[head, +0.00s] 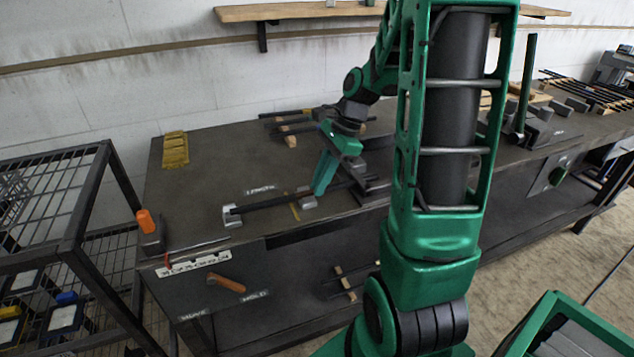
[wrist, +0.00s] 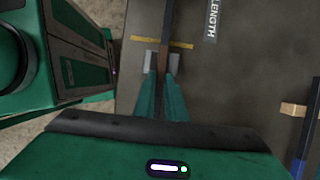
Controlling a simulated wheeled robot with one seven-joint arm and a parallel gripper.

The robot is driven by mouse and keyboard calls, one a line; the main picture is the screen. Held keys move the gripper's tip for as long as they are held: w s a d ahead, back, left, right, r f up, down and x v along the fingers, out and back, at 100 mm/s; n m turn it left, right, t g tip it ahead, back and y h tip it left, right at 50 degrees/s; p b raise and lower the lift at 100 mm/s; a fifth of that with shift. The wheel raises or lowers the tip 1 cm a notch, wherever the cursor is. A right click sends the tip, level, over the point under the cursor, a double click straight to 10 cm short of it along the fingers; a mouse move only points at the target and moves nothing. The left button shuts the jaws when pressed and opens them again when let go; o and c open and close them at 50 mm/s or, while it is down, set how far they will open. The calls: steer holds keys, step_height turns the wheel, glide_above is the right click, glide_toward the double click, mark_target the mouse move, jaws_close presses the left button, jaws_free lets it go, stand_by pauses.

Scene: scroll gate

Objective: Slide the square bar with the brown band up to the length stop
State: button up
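The dark square bar (head: 268,203) lies along the bench beside the LENGTH label. Its brown band shows near my fingertips in the wrist view (wrist: 163,58). The bar passes through a small grey guide block (head: 308,202) near a yellow line (wrist: 182,44). The length stop, a grey bracket (head: 231,215), is at the bar's left end in the head view; I cannot tell whether they touch. My gripper (head: 318,192) points down at the bar right of the guide. Its green fingers (wrist: 162,80) are close together with the bar between them, and appear shut on it.
An orange-handled piece (head: 146,222) stands at the bench's left corner. A brown handle (head: 228,284) is on the front panel. A yellow block (head: 175,150) lies at the back left. Several short bars on wood blocks (head: 290,140) lie behind my gripper. The left bench top is mostly clear.

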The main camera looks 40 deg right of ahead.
steer(key=shift+o, duration=0.5)
steer(key=w+v, duration=0.1)
steer(key=v, duration=0.9)
steer(key=shift+s+d+r, duration=0.2)
steer(key=shift+s+r, duration=0.1)
steer(key=shift+s, duration=0.15)
